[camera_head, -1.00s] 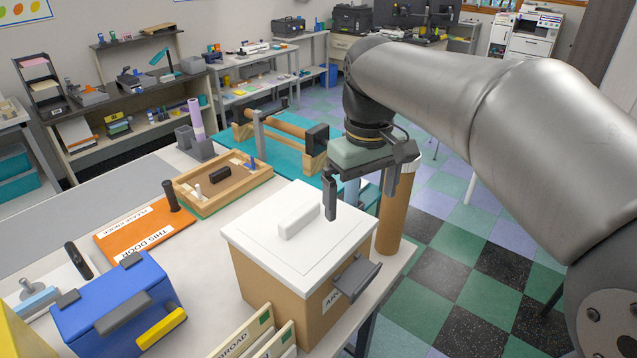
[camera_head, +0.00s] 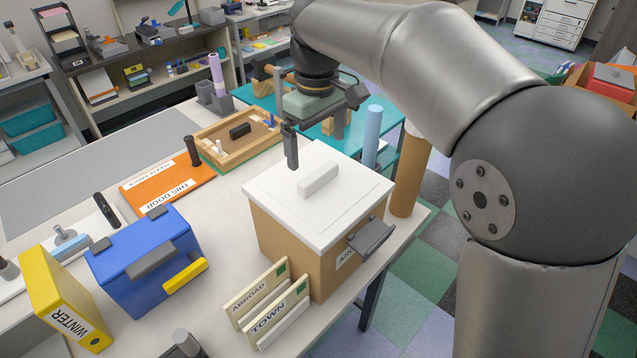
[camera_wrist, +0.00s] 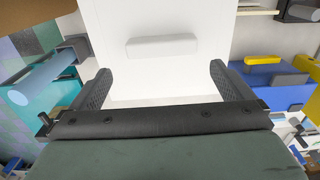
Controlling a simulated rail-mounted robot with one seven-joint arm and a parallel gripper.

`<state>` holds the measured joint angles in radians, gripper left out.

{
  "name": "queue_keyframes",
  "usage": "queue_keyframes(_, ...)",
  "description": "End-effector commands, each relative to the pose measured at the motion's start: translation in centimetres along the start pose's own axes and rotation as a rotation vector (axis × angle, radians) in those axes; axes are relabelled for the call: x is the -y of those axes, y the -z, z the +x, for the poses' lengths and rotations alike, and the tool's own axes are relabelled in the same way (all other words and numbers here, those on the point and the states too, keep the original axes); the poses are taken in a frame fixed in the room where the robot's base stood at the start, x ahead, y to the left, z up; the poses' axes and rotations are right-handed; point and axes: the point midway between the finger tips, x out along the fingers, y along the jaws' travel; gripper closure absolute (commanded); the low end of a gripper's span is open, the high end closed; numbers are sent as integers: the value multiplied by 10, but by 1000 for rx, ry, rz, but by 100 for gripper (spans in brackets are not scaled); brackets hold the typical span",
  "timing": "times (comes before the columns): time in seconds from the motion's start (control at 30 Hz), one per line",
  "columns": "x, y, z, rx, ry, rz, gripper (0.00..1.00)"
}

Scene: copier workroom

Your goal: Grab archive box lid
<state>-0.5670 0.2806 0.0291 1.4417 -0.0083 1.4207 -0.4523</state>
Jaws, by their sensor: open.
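The archive box (camera_head: 285,238) is a brown box on the table with a dark grey handle on its right-front side. Its white lid (camera_head: 345,208) lies flat on top and has a raised white bar handle (camera_head: 318,180). In the wrist view the bar handle (camera_wrist: 162,46) shows ahead of the fingers, near the middle. My gripper (camera_head: 316,142) is open and empty. It hangs above the far edge of the lid, behind the bar handle, fingers pointing down. The fingers (camera_wrist: 160,86) stand wide apart, wider than the bar.
A brown cardboard tube (camera_head: 408,178) and a light blue cylinder (camera_head: 372,135) stand close to the box's right. A wooden tray (camera_head: 215,135) lies behind left, a blue case (camera_head: 145,262) at left. TOWN and ABROAD signs (camera_head: 270,310) stand in front.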

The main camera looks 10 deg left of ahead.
Motion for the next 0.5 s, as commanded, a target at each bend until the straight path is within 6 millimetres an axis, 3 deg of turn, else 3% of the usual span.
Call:
queue_keyframes(0.27,1,-2,21,2,1,0,0)
queue_keyframes(0.5,3,-6,55,1,1,1,0)
